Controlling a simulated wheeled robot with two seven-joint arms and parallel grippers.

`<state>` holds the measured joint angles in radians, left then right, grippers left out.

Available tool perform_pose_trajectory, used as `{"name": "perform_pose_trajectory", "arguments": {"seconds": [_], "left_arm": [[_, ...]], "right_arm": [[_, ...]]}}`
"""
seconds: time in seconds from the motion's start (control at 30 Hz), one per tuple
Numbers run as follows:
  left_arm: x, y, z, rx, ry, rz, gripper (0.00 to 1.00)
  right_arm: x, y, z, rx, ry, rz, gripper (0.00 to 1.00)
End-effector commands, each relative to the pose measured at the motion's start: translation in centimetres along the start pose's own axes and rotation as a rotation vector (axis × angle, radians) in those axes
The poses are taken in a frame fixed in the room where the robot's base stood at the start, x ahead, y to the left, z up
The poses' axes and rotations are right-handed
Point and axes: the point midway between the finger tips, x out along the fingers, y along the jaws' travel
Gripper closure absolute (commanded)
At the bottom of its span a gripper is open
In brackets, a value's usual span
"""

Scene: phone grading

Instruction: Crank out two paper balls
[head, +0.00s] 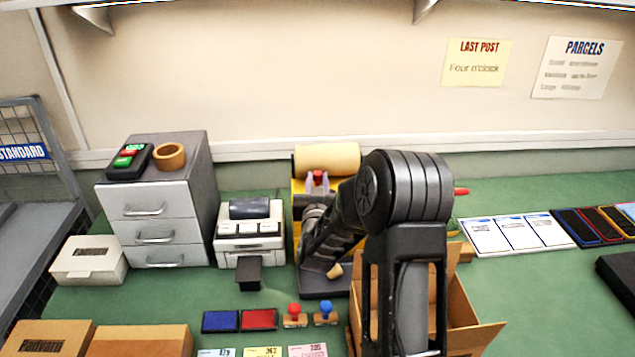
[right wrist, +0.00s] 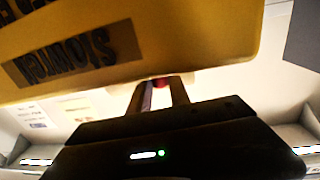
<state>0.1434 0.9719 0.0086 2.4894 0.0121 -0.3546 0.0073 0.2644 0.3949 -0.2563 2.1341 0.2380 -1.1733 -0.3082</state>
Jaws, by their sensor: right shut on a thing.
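A yellow machine (head: 298,205) with a large cream paper roll (head: 327,160) on top stands at the back middle of the table, largely hidden behind my right arm. My right gripper (head: 318,181) is at the machine's front, just below the roll, shut on a red knob (head: 318,177). The knob also shows between the fingers in the right wrist view (right wrist: 161,82), beside the yellow side panel (right wrist: 200,40). A small tan lump (head: 334,271), perhaps a paper ball, is at the machine's dark base (head: 325,287). My left gripper is out of view.
An open cardboard box (head: 468,315) stands in front, partly behind my right arm. A label printer (head: 249,240) and drawers (head: 155,205) are left. Ink pads (head: 258,319) and stamps (head: 295,318) lie in front. Cards (head: 512,233) lie right.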

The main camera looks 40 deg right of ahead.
Motion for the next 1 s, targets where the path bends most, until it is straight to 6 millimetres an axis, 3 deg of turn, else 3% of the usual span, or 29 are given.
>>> {"name": "perform_pose_trajectory", "arguments": {"seconds": [0.2, 0.4, 0.7, 0.73, 1.0], "left_arm": [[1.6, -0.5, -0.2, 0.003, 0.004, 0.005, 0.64], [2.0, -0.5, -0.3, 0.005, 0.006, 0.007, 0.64], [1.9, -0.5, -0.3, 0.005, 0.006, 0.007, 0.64], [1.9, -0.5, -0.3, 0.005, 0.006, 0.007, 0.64], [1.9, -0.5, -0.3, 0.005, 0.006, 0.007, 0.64]], "right_arm": [[0.5, 0.0, 0.2, 0.002, 0.006, 0.131, 1.0], [0.8, 0.3, 0.0, 0.001, 0.003, 0.24, 1.0], [0.8, 0.3, -0.1, 0.0, 0.001, 0.248, 1.0], [0.8, 0.3, -0.1, 0.0, 0.001, 0.248, 0.74], [0.8, 0.3, 0.0, 0.001, 0.001, 0.246, 0.56]]}}
